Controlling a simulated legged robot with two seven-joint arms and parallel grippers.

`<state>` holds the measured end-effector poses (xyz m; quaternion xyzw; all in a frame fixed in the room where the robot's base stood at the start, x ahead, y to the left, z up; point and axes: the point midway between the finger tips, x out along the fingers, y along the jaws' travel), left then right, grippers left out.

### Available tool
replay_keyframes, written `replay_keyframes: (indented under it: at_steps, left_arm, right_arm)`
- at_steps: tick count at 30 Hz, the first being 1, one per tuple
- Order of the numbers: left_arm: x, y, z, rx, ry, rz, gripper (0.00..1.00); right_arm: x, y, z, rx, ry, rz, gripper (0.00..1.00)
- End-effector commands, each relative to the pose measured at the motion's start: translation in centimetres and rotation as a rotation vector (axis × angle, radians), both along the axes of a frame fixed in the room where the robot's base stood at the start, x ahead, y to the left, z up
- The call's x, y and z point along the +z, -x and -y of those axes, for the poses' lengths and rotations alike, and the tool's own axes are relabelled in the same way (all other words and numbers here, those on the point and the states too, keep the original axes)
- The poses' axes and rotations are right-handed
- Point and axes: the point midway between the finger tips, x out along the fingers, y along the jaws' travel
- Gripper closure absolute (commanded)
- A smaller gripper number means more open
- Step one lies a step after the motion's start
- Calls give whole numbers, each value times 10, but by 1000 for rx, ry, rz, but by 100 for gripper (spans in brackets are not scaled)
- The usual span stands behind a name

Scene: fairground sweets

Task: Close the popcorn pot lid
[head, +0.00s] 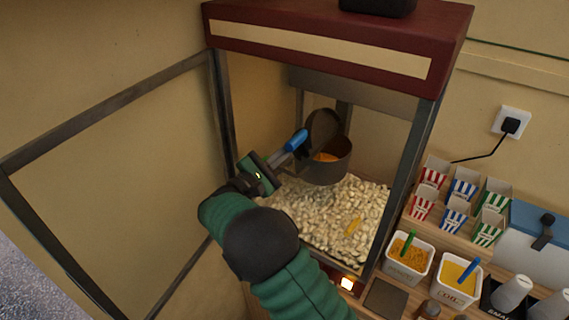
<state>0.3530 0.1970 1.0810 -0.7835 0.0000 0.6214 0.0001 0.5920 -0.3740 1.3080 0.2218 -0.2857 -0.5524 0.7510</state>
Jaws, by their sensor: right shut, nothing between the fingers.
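The popcorn pot (330,167) hangs inside the popcorn machine, above a bed of popcorn. Its dark round lid (322,129) stands tilted up at the left side of the pot, and something orange shows inside the pot. My right gripper (300,141) is shut with its blue fingertips close to the lid's left edge; I cannot tell whether they touch it. The right arm reaches in from the bottom through the machine's open front. My left gripper is not in view.
The machine's glass door (120,170) is swung open to the left. The machine's frame post (410,175) stands right of my arm. Striped popcorn boxes (462,188) and two tubs (409,257) with scoops stand on the counter at right. Popcorn (335,215) covers the machine floor.

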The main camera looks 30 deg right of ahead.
Motion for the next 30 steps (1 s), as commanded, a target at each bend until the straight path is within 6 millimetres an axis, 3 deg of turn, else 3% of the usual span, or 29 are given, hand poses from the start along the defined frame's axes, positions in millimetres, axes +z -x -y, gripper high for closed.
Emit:
replay_keyframes:
  at_steps: [1,30]
  left_arm:
    - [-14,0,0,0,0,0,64]
    - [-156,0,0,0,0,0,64]
  right_arm:
    - [-4,1,0,-1,-17,45,100]
    - [17,37,15,0,-372,896,100]
